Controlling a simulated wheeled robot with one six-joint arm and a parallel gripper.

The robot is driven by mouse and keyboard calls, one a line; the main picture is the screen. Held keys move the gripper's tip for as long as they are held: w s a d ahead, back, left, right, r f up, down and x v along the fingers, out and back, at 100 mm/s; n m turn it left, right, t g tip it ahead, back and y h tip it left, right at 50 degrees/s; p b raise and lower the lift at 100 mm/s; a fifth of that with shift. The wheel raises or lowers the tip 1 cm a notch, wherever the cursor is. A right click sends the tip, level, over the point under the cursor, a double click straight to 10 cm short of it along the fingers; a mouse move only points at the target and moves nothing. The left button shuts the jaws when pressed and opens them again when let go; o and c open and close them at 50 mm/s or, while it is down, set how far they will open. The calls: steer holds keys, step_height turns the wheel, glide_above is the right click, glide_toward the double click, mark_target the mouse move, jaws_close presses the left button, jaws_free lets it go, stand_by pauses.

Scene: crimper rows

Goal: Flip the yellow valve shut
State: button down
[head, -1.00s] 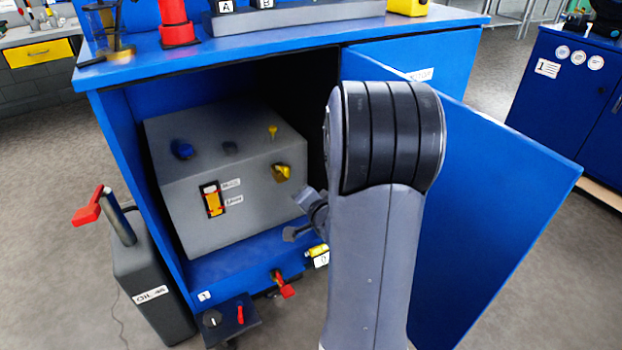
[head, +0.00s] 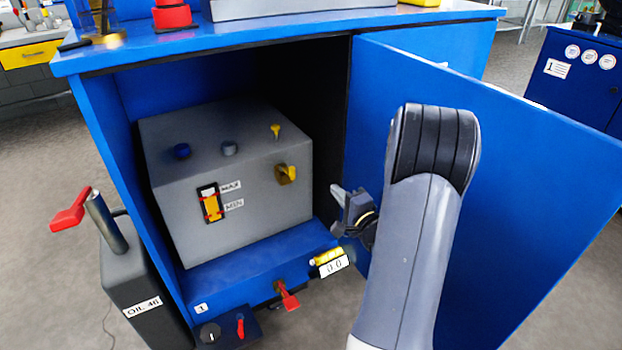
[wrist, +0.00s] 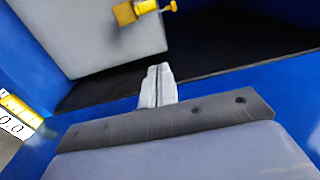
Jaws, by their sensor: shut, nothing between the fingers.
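The yellow valve (head: 286,173) is on the upper right of the front face of a grey tank (head: 190,222) inside the blue cabinet. In the wrist view the valve (wrist: 128,13) is at the top edge, partly cut off, with a short yellow piece ending in a knob to its right. My gripper (head: 338,191) is shut and empty, to the right of the valve and slightly lower, apart from it. In the wrist view my closed fingertips (wrist: 158,72) point toward the tank side, below and right of the valve.
The open blue door (head: 490,160) stands right of my arm. A yellow cylinder (head: 326,257) with a number label sits at the cabinet's lower front edge, near a red-handled tap (head: 288,298). A black oil can (head: 140,280) stands at the left.

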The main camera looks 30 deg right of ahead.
steer(key=w+a+b, duration=0.4)
steer(key=w, duration=0.7)
